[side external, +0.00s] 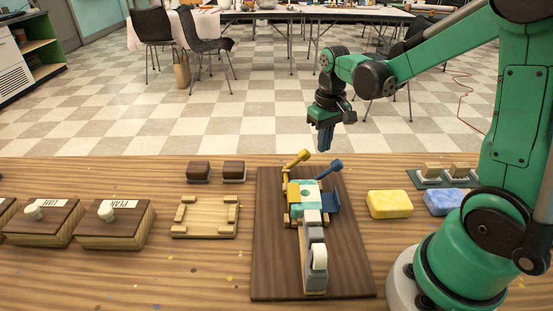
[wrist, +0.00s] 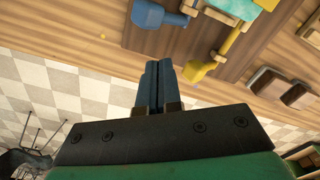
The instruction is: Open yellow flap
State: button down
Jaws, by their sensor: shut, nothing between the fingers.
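A wooden fixture on a dark board (side external: 345,265) holds a teal block (side external: 306,190). The yellow flap (side external: 293,193) stands at its left side, with a yellow round-ended handle (side external: 297,158) reaching up and back. A blue flap (side external: 331,202) angles out at the right, with a blue handle (side external: 331,166) behind it. My gripper (side external: 325,150) is shut and empty, pointing down beyond the far side of the fixture, above and apart from the handles. In the wrist view, its closed fingers (wrist: 158,65) show between the blue handle (wrist: 150,14) and the yellow handle (wrist: 198,70), touching neither.
A white roller (side external: 320,257) is at the fixture's near end. Yellow soap (side external: 390,204) and blue soap (side external: 442,201) lie to the right. An empty wooden frame (side external: 206,217), two dark blocks (side external: 199,172) and labelled boxes (side external: 113,224) are left. The air around my gripper is clear.

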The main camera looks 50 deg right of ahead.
jog(key=shift+f, duration=0.1)
dwell(0.3)
jog(key=shift+f, duration=1.6)
jog(key=shift+w+a, duration=0.35)
